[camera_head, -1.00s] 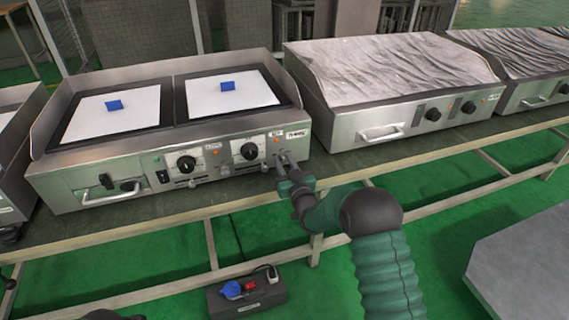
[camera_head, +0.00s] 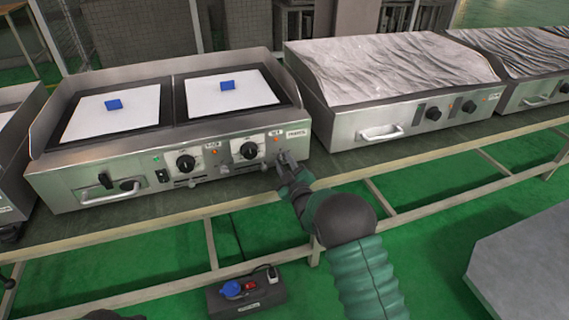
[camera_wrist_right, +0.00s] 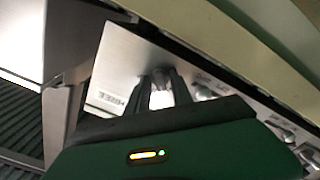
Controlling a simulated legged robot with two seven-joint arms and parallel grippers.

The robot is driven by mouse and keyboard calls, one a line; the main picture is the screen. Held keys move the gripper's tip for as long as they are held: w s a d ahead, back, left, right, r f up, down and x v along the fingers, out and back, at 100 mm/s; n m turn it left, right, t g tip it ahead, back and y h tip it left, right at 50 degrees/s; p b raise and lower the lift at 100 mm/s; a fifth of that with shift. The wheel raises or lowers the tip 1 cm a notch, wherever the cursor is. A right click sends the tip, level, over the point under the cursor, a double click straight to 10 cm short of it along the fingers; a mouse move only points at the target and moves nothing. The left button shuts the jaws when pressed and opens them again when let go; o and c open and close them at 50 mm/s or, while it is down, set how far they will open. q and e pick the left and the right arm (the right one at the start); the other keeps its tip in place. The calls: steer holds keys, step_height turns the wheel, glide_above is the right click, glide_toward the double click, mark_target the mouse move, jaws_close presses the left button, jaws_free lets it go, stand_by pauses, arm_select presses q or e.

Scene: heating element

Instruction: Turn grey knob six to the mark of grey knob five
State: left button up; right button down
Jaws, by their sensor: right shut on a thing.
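The heating element (camera_head: 60,190) is a steel unit with two white plates on top and a front control panel. My right gripper (camera_head: 285,160) is at the right end of this panel, below a label. In the right wrist view my right gripper (camera_wrist_right: 162,92) is shut on a small grey knob (camera_wrist_right: 160,99), the one nearest the label. Another grey knob (camera_wrist_right: 201,92) sits just beside it, apart from the fingers. The gripper hides the held knob in the head view, and its mark is too small to read.
Two black dials (camera_head: 186,162) and (camera_head: 249,150) are on the same panel, with a bar handle (camera_head: 108,198) at its left. A second steel unit (camera_head: 350,125) stands to the right on the bench. A dark box (camera_head: 245,295) lies on the green floor.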

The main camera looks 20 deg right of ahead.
steer(key=shift+a+f+n, duration=0.1)
steer(key=shift+a+n, duration=0.05)
steer(key=shift+n, duration=1.85)
steer(key=shift+f, duration=0.1)
steer(key=c, duration=1.5)
jaws_free()
steer(key=shift+o, duration=0.3)
steer(key=shift+s, duration=0.1)
steer(key=shift+s, duration=0.3)
steer(key=s+p, duration=0.4)
steer(key=s, duration=1.2)
steer(key=shift+d, duration=0.25)
